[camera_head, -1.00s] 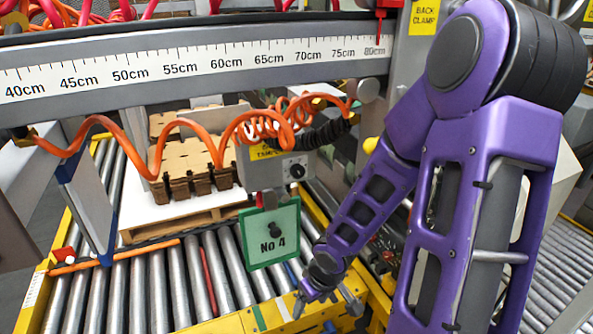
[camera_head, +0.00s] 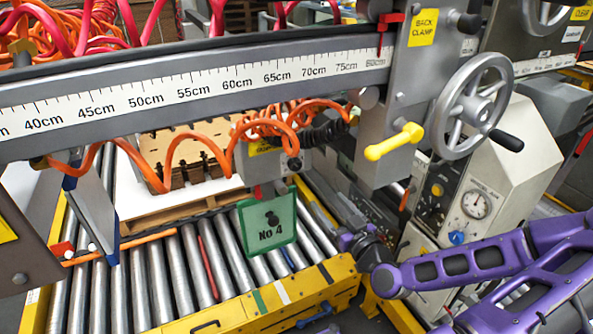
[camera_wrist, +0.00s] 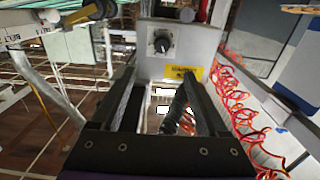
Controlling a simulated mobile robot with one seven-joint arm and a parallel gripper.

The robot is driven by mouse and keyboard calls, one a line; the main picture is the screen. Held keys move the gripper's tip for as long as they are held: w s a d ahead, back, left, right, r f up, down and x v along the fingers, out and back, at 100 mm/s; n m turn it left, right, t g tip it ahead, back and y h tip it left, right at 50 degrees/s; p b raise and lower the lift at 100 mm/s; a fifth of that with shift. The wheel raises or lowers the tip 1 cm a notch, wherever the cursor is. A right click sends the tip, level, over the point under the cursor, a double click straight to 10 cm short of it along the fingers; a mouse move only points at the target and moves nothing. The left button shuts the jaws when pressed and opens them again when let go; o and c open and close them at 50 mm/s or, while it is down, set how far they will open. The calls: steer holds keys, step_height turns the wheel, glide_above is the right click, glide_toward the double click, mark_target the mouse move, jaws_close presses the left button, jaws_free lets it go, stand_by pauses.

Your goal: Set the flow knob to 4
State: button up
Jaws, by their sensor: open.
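No label reading "flow" is legible, so I cannot tell for sure which knob it is. A black round knob (camera_wrist: 162,43) sits on a grey box (camera_wrist: 195,42) with a yellow label in the wrist view. In the head view my gripper (camera_head: 347,239) is low, right of the green plate.
A green "No 4" plate (camera_head: 268,224) hangs below the grey box. Orange coiled hoses (camera_head: 268,128) loop around it. At right are a yellow clamp handle (camera_head: 394,141), a handwheel (camera_head: 473,106), and a machine panel with a gauge (camera_head: 476,205) and blue knob (camera_head: 457,238). Rollers lie below.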

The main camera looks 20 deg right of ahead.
mark_target(297, 167)
steer(key=w+b, duration=0.3)
steer(key=w, duration=0.2)
steer(key=w+b, duration=0.2)
steer(key=w, duration=0.4)
steer(key=w+a+b, duration=0.1)
steer(key=w+b, duration=0.2)
steer(key=w, duration=0.3)
steer(key=shift+f+b, duration=0.1)
steer(key=shift+b, duration=0.2)
steer(key=shift+c, duration=0.4)
steer(key=shift+s+d, duration=0.1)
jaws_close()
